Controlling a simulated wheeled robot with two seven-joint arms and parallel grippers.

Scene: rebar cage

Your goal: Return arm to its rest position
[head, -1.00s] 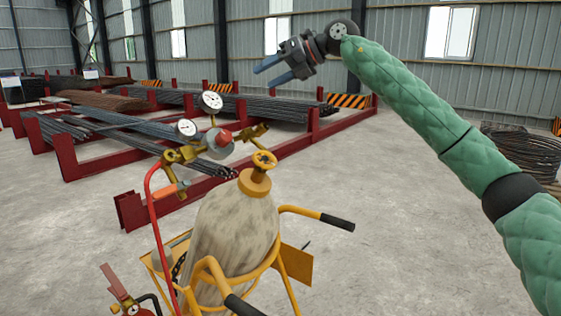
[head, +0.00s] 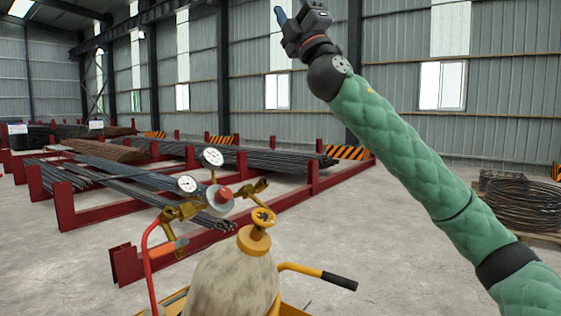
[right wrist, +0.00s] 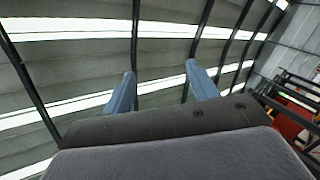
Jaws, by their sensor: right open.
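My right arm (head: 400,150), in a green quilted sleeve, reaches up from the lower right in the head view. Its gripper (head: 279,13) is raised high near the top edge, in front of the far wall, and points up. In the right wrist view the two blue fingers of the right gripper (right wrist: 160,88) stand apart with nothing between them, against the roof. The gripper touches nothing. My left gripper is not in view.
A gas cylinder (head: 232,280) with gauges (head: 211,157) stands on a yellow cart with a black-gripped handle (head: 338,281) close in front. Red racks (head: 127,264) hold rebar behind it. A wire coil (head: 525,205) lies at right. The floor between is clear.

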